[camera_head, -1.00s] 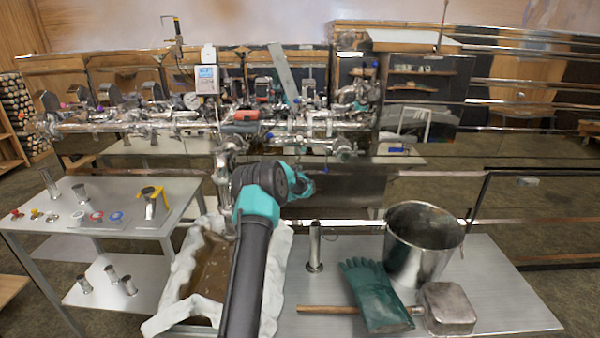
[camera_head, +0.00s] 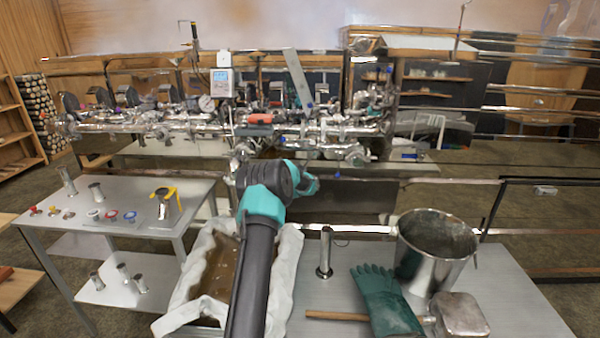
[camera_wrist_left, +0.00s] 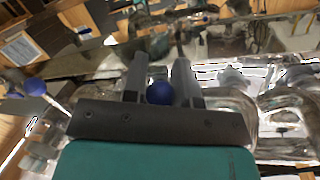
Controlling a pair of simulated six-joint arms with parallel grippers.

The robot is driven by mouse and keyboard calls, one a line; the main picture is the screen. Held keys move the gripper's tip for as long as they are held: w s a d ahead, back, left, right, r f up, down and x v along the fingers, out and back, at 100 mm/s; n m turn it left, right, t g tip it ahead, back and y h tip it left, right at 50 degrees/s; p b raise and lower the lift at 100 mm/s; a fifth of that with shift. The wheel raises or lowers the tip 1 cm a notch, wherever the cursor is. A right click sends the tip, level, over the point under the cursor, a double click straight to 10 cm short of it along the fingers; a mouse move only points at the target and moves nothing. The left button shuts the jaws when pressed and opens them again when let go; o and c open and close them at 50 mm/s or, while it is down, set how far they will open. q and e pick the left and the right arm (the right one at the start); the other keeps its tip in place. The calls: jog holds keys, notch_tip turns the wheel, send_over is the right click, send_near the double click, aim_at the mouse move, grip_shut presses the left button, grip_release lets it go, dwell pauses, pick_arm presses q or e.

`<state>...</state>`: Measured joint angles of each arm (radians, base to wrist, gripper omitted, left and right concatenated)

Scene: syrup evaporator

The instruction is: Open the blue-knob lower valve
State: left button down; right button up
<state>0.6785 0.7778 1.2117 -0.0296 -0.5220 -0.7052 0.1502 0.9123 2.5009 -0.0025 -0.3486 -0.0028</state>
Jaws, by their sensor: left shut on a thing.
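In the left wrist view, a round dark-blue knob (camera_wrist_left: 159,93) sits between the two grey fingers of my left gripper (camera_wrist_left: 160,66), which is shut on it. A second blue knob (camera_wrist_left: 34,86) on a thin stem shows at the left of that view, apart from the fingers. In the head view my left arm reaches up the middle toward the steel pipework (camera_head: 300,133); its fingers cannot be made out there. I cannot tell which one is held. My right gripper is not in view.
A side table (camera_head: 130,190) at left holds small fittings and a yellow-handled piece. The front table holds a cloth-lined tray (camera_head: 285,265), a steel tube (camera_head: 325,253), a bucket (camera_head: 432,250), a green glove (camera_head: 385,300) and a metal dipper (camera_head: 460,315).

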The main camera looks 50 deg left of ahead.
pick_arm(q)
jog(key=c, duration=0.9)
grip_release()
jog(key=v, duration=1.7)
jog(key=shift+s, duration=0.2)
jog(key=shift+d+f, duration=0.1)
